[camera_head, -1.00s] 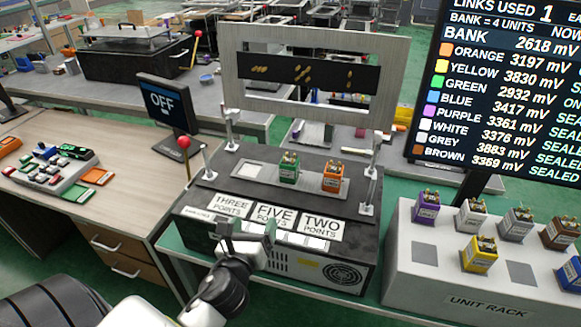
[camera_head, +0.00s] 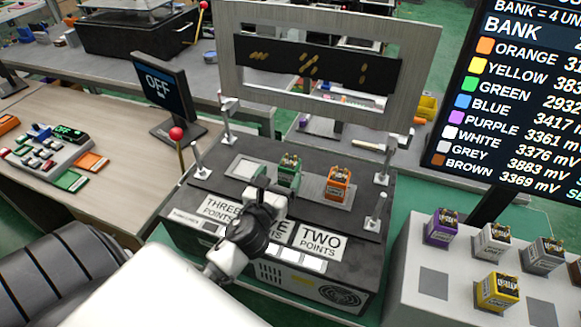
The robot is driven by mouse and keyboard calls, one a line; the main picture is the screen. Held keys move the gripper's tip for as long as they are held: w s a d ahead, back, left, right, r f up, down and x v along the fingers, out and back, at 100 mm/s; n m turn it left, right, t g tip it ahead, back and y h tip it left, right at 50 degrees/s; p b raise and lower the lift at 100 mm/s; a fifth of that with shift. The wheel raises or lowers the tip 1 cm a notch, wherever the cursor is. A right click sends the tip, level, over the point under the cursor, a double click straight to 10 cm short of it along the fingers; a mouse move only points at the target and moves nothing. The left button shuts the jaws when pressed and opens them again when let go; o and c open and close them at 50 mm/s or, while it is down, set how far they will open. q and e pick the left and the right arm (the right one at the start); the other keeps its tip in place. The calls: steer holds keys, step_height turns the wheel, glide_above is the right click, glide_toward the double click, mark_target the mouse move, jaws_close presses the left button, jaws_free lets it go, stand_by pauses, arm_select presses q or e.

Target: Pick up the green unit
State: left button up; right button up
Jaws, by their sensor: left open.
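The green unit (camera_head: 290,161) stands upright in the middle place of the black bench fixture (camera_head: 340,292). The orange unit (camera_head: 339,182) stands to its right, and the place on its left is an empty pale square. My left gripper (camera_head: 278,183) is open at the near side of the green unit. Its wrist hides part of the label in front and the lower part of the green unit. I cannot tell whether the fingers touch or straddle the unit. My right gripper is not in view.
A grey frame (camera_head: 232,60) stands behind the units, with metal posts around them. A red-knobbed lever (camera_head: 177,134) and an OFF screen (camera_head: 160,90) are at left. The unit rack (camera_head: 405,290) at right holds purple, white, grey and yellow units.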

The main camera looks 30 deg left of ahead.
mark_target(292, 157)
arm_select(q)
steer(key=shift+x, duration=0.85)
steer(key=x, duration=0.1)
steer(key=p+x, duration=0.1)
steer(key=x, duration=0.2)
steer(key=shift+w+d+r, duration=0.15)
steer(key=shift+w+d, duration=0.1)
steer(key=shift+w, duration=0.05)
steer(key=shift+w+a, duration=0.1)
steer(key=shift+w, duration=0.35)
steer(key=c, duration=0.9)
steer(key=shift+c, duration=0.9)
